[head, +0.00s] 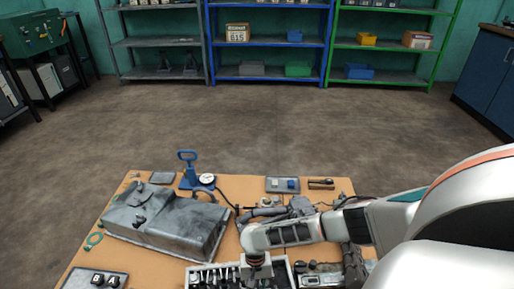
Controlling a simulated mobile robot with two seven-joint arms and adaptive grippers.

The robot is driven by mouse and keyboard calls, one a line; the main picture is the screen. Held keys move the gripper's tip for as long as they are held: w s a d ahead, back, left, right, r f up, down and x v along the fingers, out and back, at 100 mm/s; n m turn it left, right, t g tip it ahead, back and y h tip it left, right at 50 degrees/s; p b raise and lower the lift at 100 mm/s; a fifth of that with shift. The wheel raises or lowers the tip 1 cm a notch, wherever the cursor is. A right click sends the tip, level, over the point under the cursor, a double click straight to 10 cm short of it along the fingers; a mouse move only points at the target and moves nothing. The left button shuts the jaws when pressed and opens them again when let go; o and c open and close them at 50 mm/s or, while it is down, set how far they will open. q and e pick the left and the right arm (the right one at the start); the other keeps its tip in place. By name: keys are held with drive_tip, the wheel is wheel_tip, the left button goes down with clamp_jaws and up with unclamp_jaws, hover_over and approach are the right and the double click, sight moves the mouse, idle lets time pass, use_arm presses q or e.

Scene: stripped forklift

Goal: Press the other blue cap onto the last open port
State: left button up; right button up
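A small blue cap-like piece (291,184) sits on a grey tray (283,190) at the back right of the workbench, beside a pale piece (275,183). I cannot make out which part bears the open port. My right arm comes in from the right and its wrist bends down near the bench's front middle. My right gripper (257,270) is at the lower edge, over a pale-rimmed tray (190,280) of dark parts. Its fingers are not clear, so I cannot tell what it holds. My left gripper is out of view.
A large grey tank-like housing (165,222) fills the bench's left. A blue hand pump with gauge (196,179) stands behind it, its hose running right. Grey machine parts (300,206) lie near my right arm. A dark tray (95,279) is front left. The floor beyond is clear up to shelves.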

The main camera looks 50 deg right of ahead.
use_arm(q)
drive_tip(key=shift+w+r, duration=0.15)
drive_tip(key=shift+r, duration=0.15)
use_arm(e)
drive_tip(key=shift+f, duration=0.1)
idle(0.3)
drive_tip(key=o, duration=0.8)
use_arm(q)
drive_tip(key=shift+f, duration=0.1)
